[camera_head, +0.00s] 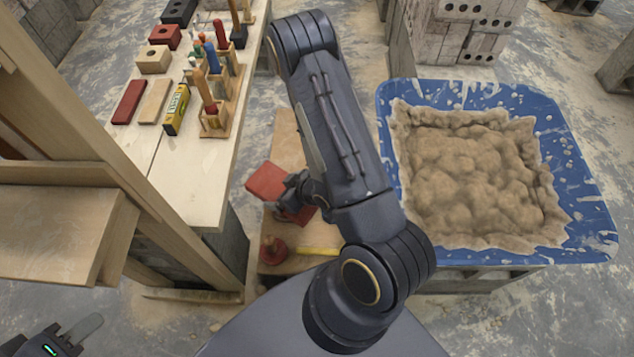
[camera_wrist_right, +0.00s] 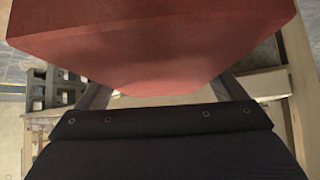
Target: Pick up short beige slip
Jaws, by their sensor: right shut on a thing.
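A beige slip (camera_head: 155,101) lies flat on the pale workbench (camera_head: 190,185), in the head view, just right of a dark red slip (camera_head: 129,102). My right gripper (camera_head: 287,196) is away from it, lower right of the bench, shut on a red block (camera_head: 266,181). The red block (camera_wrist_right: 160,45) fills the upper part of the right wrist view, between the two fingers, and hides most of what lies beyond. My left gripper (camera_head: 72,335) is only partly in view at the bottom left corner; one finger shows clearly.
A yellow box (camera_head: 177,109) lies beside the beige slip, with wooden tool holders (camera_head: 215,122) right of it. Beige and red bricks stand behind. A blue tub (camera_head: 583,215) of mortar is at right. A wooden frame (camera_head: 120,190) stands left of the bench.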

